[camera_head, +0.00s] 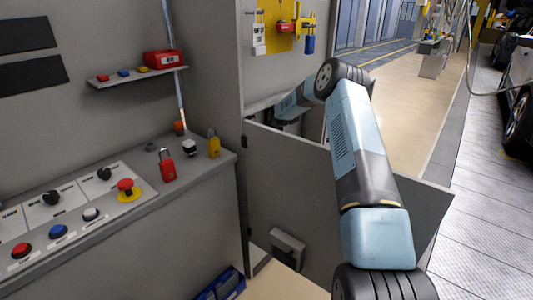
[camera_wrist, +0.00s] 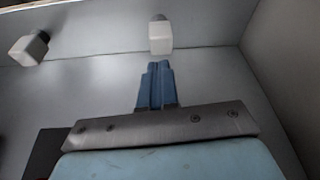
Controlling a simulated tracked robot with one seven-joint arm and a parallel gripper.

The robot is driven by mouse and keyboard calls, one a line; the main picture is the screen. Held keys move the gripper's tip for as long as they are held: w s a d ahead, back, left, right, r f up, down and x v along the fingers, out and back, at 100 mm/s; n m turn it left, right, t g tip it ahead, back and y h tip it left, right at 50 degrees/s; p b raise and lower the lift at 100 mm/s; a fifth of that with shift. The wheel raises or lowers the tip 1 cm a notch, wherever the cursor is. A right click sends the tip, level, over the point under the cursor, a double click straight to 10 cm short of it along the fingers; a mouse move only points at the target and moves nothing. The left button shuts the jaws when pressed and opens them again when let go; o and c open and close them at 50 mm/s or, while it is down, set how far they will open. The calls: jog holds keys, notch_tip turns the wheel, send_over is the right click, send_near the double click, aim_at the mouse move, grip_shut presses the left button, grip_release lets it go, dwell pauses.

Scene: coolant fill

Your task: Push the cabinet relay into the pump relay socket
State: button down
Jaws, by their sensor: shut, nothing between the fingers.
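My gripper (camera_wrist: 158,68) is shut and empty, its blue fingers together in the wrist view. A white block-shaped relay (camera_wrist: 160,38) with a dark end lies just past the fingertips, nearly in line with them. A small gap seems to show; whether they touch is hard to tell. A second white relay (camera_wrist: 28,50) with a dark end is at the far left of that view. I cannot tell which is the cabinet relay. No pump relay socket is clearly visible; the dark ends may hide it. In the head view my arm reaches into the cabinet, and the gripper tips are hidden.
The open cabinet door (camera_head: 290,170) stands below my arm. Grey walls close in around the gripper. The bench at left holds a red padlock (camera_head: 167,166), a yellow padlock (camera_head: 214,146), a black-and-white part (camera_head: 189,147) and a control panel (camera_head: 75,215).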

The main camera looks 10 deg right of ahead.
jog(key=shift+x, duration=3.1)
jog(key=shift+a+r, duration=0.1)
